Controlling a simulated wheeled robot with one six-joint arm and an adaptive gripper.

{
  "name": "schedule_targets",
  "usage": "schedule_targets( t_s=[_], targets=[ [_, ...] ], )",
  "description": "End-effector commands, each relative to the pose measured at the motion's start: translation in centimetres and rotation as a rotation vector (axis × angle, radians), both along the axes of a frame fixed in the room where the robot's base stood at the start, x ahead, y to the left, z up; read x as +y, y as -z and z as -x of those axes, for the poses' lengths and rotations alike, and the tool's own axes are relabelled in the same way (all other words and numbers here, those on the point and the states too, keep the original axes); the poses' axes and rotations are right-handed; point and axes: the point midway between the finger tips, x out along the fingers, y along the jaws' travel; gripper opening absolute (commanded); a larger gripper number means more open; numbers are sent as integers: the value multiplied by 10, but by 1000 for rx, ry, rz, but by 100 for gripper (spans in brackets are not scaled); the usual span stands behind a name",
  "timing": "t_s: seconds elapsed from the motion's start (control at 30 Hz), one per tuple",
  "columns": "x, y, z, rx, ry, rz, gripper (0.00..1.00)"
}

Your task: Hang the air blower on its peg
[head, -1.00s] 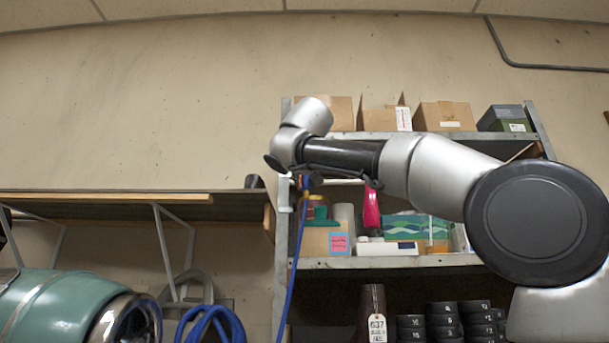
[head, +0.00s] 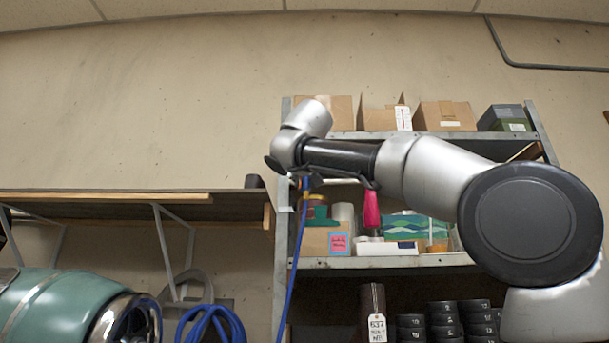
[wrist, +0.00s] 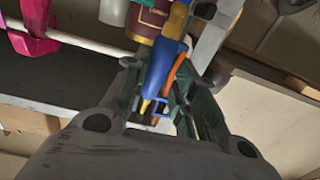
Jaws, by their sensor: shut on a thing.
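The air blower is blue with yellow and orange parts. In the wrist view the blower (wrist: 163,68) lies between the fingers of my gripper (wrist: 165,85), which is shut on it. In the head view only a small part of the blower (head: 306,184) shows below my wrist, with its blue hose (head: 297,250) hanging down. A pale upright piece (head: 284,192) stands at the shelf's left post, close beside the blower; I cannot tell whether it is the peg or whether they touch. My gripper's fingers are mostly hidden in the head view.
A pink tool (head: 371,208) hangs just right of my wrist, near a pale horizontal rod (wrist: 95,43). The metal shelf (head: 400,262) behind holds boxes and several black rolls. A wooden ledge (head: 110,197) and a green machine (head: 70,305) are at left.

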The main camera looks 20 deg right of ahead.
Motion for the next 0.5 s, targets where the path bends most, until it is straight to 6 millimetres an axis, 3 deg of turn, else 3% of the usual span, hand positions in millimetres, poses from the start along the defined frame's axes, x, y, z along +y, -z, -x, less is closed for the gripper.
schedule_targets(
  t_s=[0.5],
  targets=[
    [-4, 0, -11, 0, 0, 1, 0]
  ],
)
